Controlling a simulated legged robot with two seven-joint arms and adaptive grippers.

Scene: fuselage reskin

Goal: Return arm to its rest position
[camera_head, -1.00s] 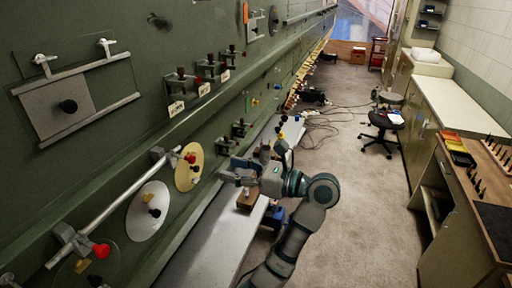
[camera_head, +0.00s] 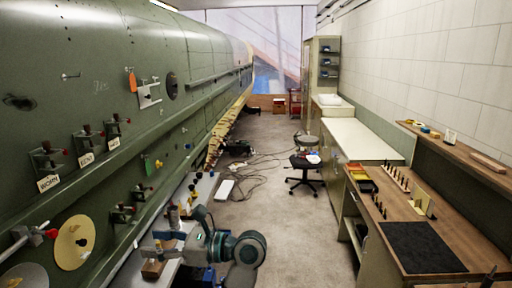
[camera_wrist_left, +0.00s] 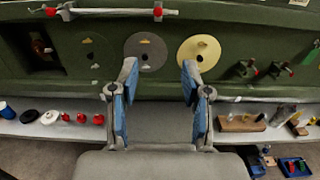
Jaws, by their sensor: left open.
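My left arm (camera_head: 235,250) shows at the bottom of the head view, beside the fuselage. My left gripper (camera_head: 150,246) points left toward the green fuselage (camera_head: 120,80), above the shelf along its foot. In the left wrist view, the gripper (camera_wrist_left: 157,80) has its two blue-padded fingers spread apart with nothing between them. Beyond the fingertips are a yellow disc (camera_wrist_left: 200,50) and a grey disc (camera_wrist_left: 146,52) on the fuselage panel. The yellow disc also shows in the head view (camera_head: 70,232). My right gripper is not in view.
The shelf (camera_wrist_left: 160,118) below the fuselage holds red-topped parts and a wooden block (camera_wrist_left: 240,124). A stool (camera_head: 305,162) and loose cables (camera_head: 262,162) are on the aisle floor. A workbench (camera_head: 445,235) lines the right; the near aisle floor (camera_head: 300,230) is clear.

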